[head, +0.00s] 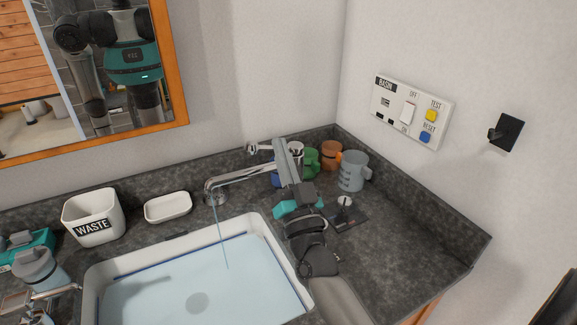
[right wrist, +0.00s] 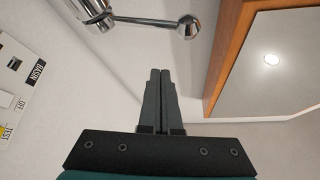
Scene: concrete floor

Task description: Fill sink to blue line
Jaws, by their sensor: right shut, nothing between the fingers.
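The white sink basin (head: 97,277) holds pale blue water (head: 150,295). A dark blue line (head: 180,256) runs along the basin's inner wall, close above the water surface. A thin stream falls from the chrome tap spout (head: 228,181) into the water. My right gripper (head: 282,145) is shut and empty, reaching up over the counter beside the tap. It hides part of the tap. In the right wrist view, its closed fingers (right wrist: 160,75) are apart from the chrome lever with a ball end (right wrist: 187,27).
A WASTE bin (head: 94,203) and white soap dish (head: 168,207) stand left of the tap. Green and orange cups (head: 331,155) and a grey jug (head: 352,171) stand right of my gripper. A BASIN switch panel (head: 409,109) is on the right wall.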

